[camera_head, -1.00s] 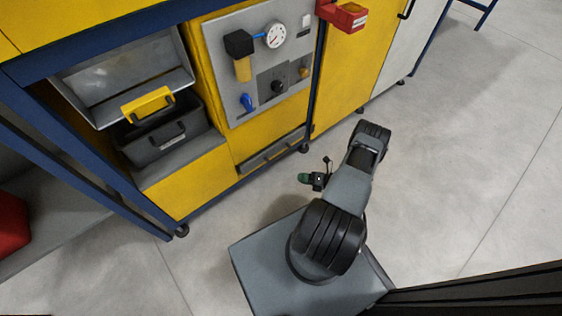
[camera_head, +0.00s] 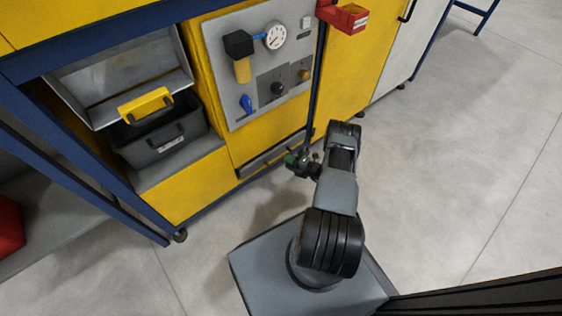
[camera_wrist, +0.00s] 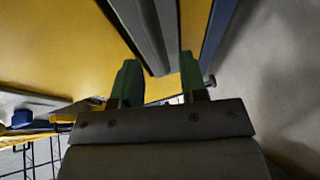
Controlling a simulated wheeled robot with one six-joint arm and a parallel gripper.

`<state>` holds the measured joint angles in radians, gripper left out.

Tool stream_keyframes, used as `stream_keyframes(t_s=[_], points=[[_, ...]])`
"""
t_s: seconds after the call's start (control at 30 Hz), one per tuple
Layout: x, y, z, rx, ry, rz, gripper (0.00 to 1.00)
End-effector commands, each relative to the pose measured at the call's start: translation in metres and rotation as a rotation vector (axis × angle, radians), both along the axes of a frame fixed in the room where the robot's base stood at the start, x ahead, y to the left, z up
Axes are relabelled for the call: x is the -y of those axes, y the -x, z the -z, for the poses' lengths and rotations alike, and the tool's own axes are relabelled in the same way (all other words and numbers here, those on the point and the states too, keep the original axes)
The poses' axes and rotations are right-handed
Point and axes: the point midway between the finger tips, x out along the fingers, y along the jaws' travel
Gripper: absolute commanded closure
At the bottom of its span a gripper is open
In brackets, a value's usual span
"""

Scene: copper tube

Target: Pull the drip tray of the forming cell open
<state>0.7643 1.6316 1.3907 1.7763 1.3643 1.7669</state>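The drip tray (camera_head: 262,161) is a low grey drawer front with a dark, slot-like handle, at the bottom of the forming cell's yellow panel in the head view. It looks shut, flush with the panel. My gripper (camera_head: 297,161) is at the tray's right end, close to the front. In the wrist view, its two green fingers (camera_wrist: 158,66) stand apart, with a long grey bar of the tray front (camera_wrist: 148,30) seen between and beyond them. I cannot tell whether the fingers touch the bar. Nothing is held.
A blue frame post (camera_head: 314,90) stands just right of the tray. Above it is a grey panel with a gauge (camera_head: 274,36) and a blue valve handle (camera_head: 247,104). A dark bin (camera_head: 163,137) sits on a shelf to the left. The floor to the right is clear.

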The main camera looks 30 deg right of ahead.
Motion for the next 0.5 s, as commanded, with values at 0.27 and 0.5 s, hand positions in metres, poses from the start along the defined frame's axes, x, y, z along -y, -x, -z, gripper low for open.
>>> stream_keyframes(t_s=[0.27, 0.5], points=[[-0.019, -0.028, 0.007, 0.0, 0.002, -0.002, 0.61], [-0.024, -0.036, 0.008, 0.001, 0.001, 0.0, 0.61]])
